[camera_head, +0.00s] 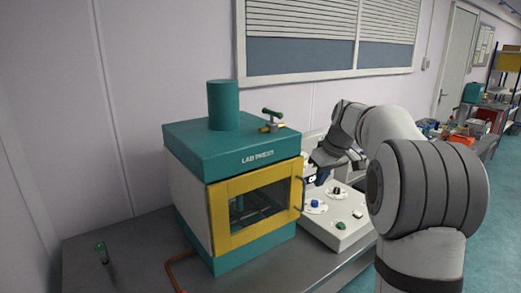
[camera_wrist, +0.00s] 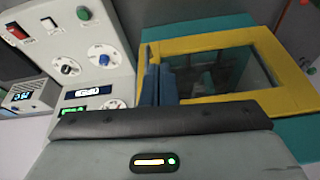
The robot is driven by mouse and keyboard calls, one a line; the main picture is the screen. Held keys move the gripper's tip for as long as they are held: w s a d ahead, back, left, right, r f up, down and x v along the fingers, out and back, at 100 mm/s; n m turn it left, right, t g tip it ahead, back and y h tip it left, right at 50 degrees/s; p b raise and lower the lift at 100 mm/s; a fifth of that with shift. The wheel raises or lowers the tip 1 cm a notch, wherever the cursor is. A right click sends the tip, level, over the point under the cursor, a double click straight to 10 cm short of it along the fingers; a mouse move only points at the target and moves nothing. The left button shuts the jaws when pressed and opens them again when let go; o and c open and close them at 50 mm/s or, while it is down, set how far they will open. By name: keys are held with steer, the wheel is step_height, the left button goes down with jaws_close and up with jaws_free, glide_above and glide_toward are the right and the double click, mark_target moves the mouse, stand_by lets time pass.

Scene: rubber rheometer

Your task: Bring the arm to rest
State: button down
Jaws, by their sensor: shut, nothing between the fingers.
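My arm reaches in from the right in the head view, bent, with my gripper (camera_head: 319,177) in front of the control panel and just right of the press door. In the wrist view my gripper (camera_wrist: 158,84) shows two blue fingers side by side, shut and empty. The lab press (camera_head: 184,153) is teal and white, with a yellow-framed window door (camera_head: 222,222) that looks closed. The door frame also shows in the wrist view (camera_wrist: 215,44), close beyond the fingers. Whether the fingers touch it I cannot tell.
A white control unit (camera_head: 340,238) with knobs and buttons stands right of the press, partly hidden by my arm. A cluttered bench and door are at the far right.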

steer(key=s+a+f+m, duration=0.1)
steer(key=s+a+f, duration=0.1)
steer(key=s, duration=0.9)
steer(key=s+a+f+m+h, duration=0.1)
steer(key=s+f, duration=0.3)
steer(key=s, duration=0.8)
steer(key=s+a+f+m, duration=0.3)
steer(key=s+a, duration=0.1)
steer(key=s, duration=0.7)
steer(key=shift+s+h, duration=0.15)
steer(key=shift+h, duration=0.25)
